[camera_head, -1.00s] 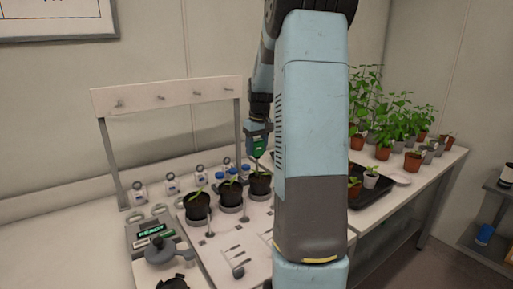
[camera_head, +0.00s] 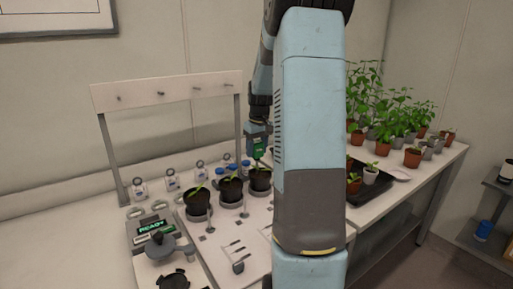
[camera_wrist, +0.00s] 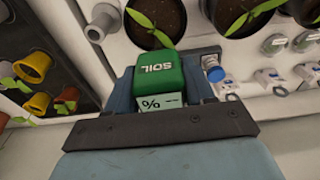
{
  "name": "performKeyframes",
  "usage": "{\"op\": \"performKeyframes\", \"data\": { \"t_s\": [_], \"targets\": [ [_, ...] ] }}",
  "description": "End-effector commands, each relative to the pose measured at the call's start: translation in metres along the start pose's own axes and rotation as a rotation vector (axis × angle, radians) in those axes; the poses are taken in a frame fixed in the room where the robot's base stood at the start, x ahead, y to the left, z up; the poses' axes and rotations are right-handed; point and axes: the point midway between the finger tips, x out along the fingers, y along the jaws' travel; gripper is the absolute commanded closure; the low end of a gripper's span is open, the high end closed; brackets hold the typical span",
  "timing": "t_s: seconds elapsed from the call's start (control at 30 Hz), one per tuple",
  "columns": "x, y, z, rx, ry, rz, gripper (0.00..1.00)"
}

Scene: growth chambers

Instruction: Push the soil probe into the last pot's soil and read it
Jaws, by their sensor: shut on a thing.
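My gripper (camera_head: 256,149) is shut on the green soil probe (camera_wrist: 158,72), which also shows in the head view (camera_head: 258,148). In the wrist view its label reads "SOIL" and its small display shows "% --". Three dark pots with seedlings stand in a row on the white board: the left pot (camera_head: 198,204), the middle pot (camera_head: 231,190) and the right pot (camera_head: 261,180). My gripper is above the right pot. The probe's tip is hidden in the wrist view, so I cannot tell whether it touches soil.
A device with a green "READY" display (camera_head: 151,227) stands left of the pots. Small bottles (camera_head: 172,180) line up behind them. A black tray (camera_head: 375,186) with small pots lies to the right, partly behind my arm. Tall plants (camera_head: 385,110) stand at the back right.

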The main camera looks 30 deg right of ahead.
Motion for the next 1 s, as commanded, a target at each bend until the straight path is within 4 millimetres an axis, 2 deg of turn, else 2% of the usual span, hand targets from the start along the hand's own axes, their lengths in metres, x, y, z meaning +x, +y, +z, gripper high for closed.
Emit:
{"op": "performKeyframes", "data": {
  "t_s": [1.0],
  "targets": [
    [0.022, 0.0, 0.003, 0.0, 0.0, 0.0, 0.85]
  ]
}}
